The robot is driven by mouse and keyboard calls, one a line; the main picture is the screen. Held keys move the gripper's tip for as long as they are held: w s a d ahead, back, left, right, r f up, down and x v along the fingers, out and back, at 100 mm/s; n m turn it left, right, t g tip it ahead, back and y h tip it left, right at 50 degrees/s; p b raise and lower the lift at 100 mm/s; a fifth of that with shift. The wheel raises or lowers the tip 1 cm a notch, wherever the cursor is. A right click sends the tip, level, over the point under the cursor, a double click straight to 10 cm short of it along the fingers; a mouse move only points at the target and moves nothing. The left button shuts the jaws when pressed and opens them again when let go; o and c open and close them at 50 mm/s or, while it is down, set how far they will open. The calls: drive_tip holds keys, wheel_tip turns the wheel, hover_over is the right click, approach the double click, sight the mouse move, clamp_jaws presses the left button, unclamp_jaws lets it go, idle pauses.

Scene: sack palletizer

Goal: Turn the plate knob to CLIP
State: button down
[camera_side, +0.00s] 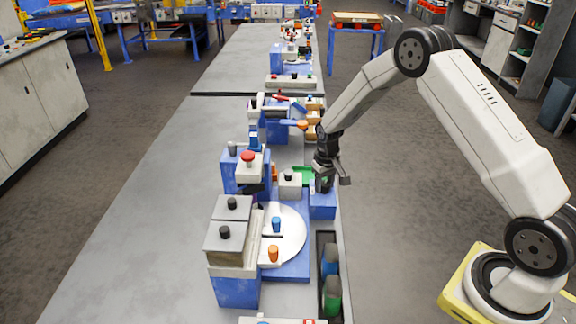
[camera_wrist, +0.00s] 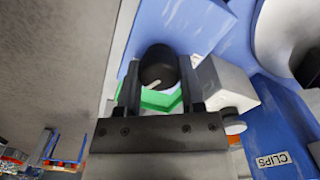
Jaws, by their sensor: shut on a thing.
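The knob (camera_wrist: 157,62) is black and round, with a short white pointer line on its face. In the wrist view it sits between the two fingers of my gripper (camera_wrist: 159,82), which is shut on it. The pointer line slants, and I cannot read any position marking beside it. In the side view my gripper (camera_side: 323,180) points down over a blue block (camera_side: 322,204) at the right edge of the bench, and it hides the knob there.
A grey box with a black knob (camera_side: 289,174) stands close left of my gripper. A red-button box (camera_side: 247,157) stands further left. The bench's left side is clear.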

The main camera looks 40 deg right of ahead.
sight(325, 183)
drive_tip(key=shift+m, duration=0.6)
drive_tip(key=shift+c, duration=1.1)
unclamp_jaws()
drive_tip(key=shift+r, duration=0.15)
drive_tip(key=shift+r, duration=3.8)
